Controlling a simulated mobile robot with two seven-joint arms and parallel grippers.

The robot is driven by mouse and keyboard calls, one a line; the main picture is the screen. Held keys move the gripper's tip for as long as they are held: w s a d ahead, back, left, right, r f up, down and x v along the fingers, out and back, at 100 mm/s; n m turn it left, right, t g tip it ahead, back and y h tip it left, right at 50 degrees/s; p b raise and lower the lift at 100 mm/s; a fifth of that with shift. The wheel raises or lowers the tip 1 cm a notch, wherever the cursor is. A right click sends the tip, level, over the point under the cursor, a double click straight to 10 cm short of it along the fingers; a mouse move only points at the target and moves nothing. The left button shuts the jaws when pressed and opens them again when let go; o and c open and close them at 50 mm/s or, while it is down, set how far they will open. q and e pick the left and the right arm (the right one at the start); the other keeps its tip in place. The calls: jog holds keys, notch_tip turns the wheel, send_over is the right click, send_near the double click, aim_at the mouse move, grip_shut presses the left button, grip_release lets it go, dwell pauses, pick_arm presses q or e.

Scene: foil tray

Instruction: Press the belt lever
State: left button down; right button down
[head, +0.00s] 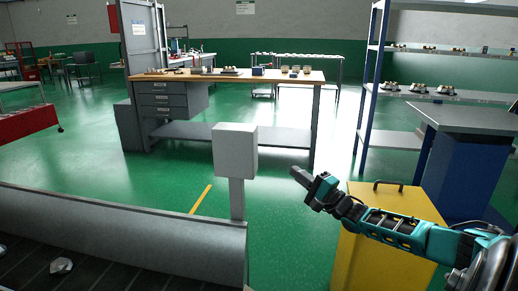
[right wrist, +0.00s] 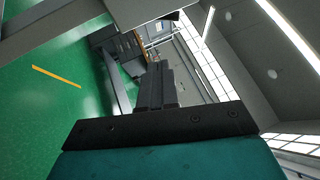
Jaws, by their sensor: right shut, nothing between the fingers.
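A light grey box (head: 235,150) stands on a post beside the conveyor belt (head: 30,262) in the head view. I see no lever on the faces of the box that show; its other faces are hidden. My right gripper (head: 302,178) is shut and empty, to the right of the box and apart from it. In the right wrist view the shut fingers (right wrist: 158,82) point up the picture, and a grey surface, apparently the box (right wrist: 142,10), shows at the top edge. My left gripper is in neither view.
A yellow cabinet (head: 362,245) with a dark handle stands below my right arm. A workbench (head: 230,77) with drawers is behind the box, and a blue shelf rack (head: 372,85) stands at the right. Small metallic pieces (head: 61,265) lie on the belt. Green floor is clear between.

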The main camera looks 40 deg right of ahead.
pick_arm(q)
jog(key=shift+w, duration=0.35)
pick_arm(e)
jog(key=d+r, duration=0.1)
jog(key=d+r+m, duration=0.1)
jog(key=shift+w+d+r+t, duration=0.2)
jog(key=shift+d+r+t, duration=0.05)
jog(key=shift+r+t, duration=0.15)
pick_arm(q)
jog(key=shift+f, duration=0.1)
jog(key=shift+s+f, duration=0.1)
pick_arm(e)
jog(key=shift+w, duration=0.1)
